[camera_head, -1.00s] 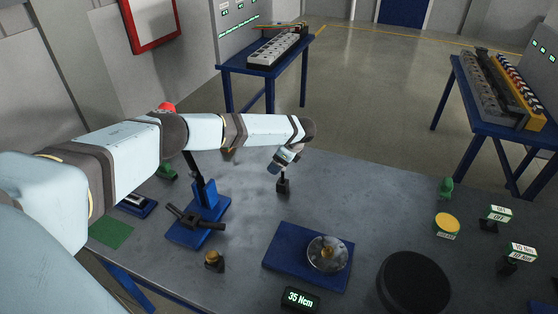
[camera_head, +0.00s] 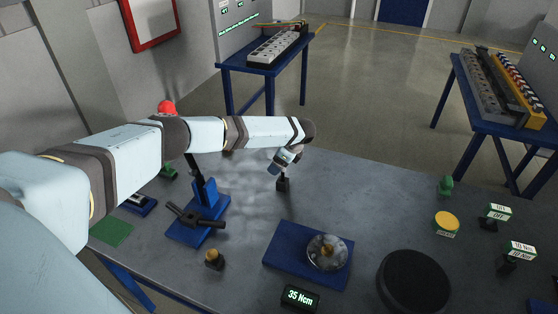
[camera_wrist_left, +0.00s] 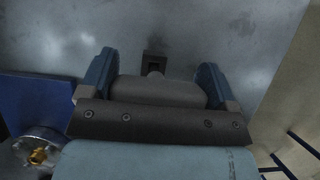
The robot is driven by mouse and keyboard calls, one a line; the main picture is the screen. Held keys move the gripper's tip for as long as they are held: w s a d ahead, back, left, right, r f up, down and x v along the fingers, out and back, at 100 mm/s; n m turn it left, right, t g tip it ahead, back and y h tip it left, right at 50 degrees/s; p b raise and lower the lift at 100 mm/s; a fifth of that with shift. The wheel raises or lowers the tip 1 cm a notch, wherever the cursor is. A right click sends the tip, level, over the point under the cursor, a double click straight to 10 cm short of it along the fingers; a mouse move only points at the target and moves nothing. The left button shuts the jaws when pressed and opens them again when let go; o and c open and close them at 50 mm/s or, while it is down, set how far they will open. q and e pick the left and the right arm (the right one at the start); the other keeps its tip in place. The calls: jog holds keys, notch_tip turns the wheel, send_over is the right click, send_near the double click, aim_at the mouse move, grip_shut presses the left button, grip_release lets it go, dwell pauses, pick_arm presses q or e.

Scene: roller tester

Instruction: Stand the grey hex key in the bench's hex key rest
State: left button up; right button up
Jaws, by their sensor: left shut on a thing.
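My left gripper (camera_head: 283,168) points down over the bench (camera_head: 345,195), just above a small black block (camera_head: 283,186) that looks like the hex key rest. In the left wrist view, the blue fingers of the left gripper (camera_wrist_left: 153,80) stand on either side of a dark grey rounded piece, which appears to be the grey hex key (camera_wrist_left: 157,91). A small round part of it points toward the black block (camera_wrist_left: 154,57), which has a dark opening. Whether the key's lower end touches or enters the block cannot be told. My right gripper is out of view.
A blue stand (camera_head: 208,205) with a black T-shaped handle (camera_head: 195,217) is to the left. A black round pad (camera_head: 413,282) is at front right. Bench around the block is bare.

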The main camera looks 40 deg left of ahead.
pick_arm(q)
jog(key=shift+f+b, duration=1.1)
jog(key=shift+f, duration=0.95)
jog(key=o, duration=1.4)
jog(key=b+v, duration=0.1)
jog(key=v, duration=1.3)
jog(key=shift+f, duration=0.1)
